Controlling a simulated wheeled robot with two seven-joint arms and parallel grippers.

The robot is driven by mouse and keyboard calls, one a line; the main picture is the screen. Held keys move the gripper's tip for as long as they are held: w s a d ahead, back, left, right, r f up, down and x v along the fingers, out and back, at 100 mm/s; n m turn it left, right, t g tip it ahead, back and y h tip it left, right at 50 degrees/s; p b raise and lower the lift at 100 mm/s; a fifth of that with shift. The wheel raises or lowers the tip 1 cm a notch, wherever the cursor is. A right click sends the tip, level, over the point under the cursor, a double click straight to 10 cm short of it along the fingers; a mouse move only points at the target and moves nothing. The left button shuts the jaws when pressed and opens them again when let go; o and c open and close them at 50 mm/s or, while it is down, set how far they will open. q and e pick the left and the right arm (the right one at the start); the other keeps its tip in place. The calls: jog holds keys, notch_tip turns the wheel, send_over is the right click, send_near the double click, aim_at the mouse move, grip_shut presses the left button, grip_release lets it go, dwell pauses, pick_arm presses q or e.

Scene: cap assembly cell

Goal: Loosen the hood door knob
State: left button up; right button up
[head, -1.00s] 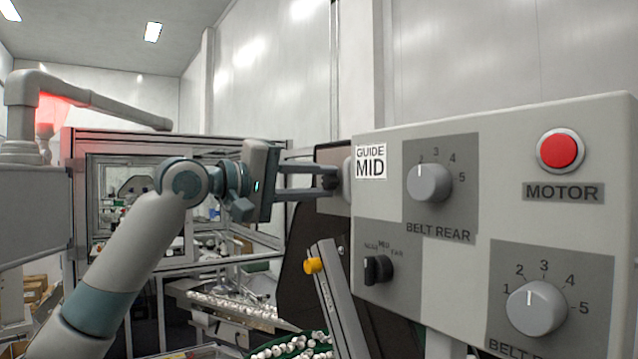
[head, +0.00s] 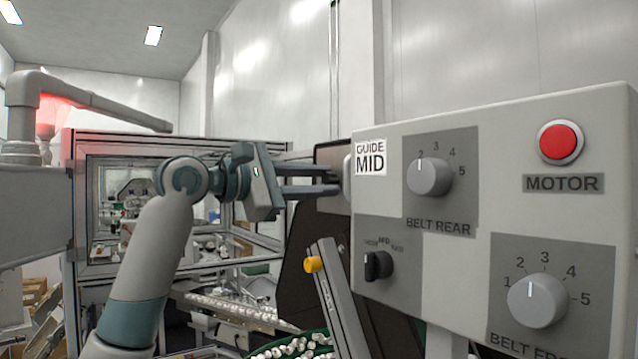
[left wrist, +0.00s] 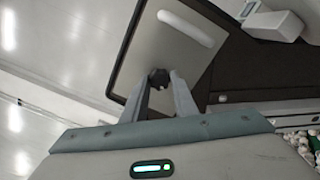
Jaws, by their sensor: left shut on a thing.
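The hood door knob is a small black knob (left wrist: 159,77) on a grey plate of the dark hood door (left wrist: 127,58) in the left wrist view. My left gripper (left wrist: 160,80) has its two fingertips on either side of it and is shut on it. In the head view my left gripper (head: 336,181) reaches in from the left, its fingers pointing right at the door. There the knob is hardly visible behind the fingertips. A pale bar handle (left wrist: 187,28) sits near the knob on the same plate. My right gripper is not in view.
A control panel (head: 450,282) with dials and a red motor button (head: 560,143) stands close at the right. A slanted grey bar with a yellow knob (head: 313,265) is below my left gripper. A framed machine (head: 180,140) stands behind the arm.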

pick_arm(q)
jog(key=shift+f+n, duration=0.1)
jog(key=shift+n, duration=1.3)
jog(key=o, duration=1)
jog(key=shift+o, duration=0.2)
jog(key=shift+s+a+b, duration=0.35)
jog(key=shift+a+b, duration=0.15)
jog(key=b+v, duration=0.6)
jog(key=v, duration=1)
jog(key=shift+b, duration=0.3)
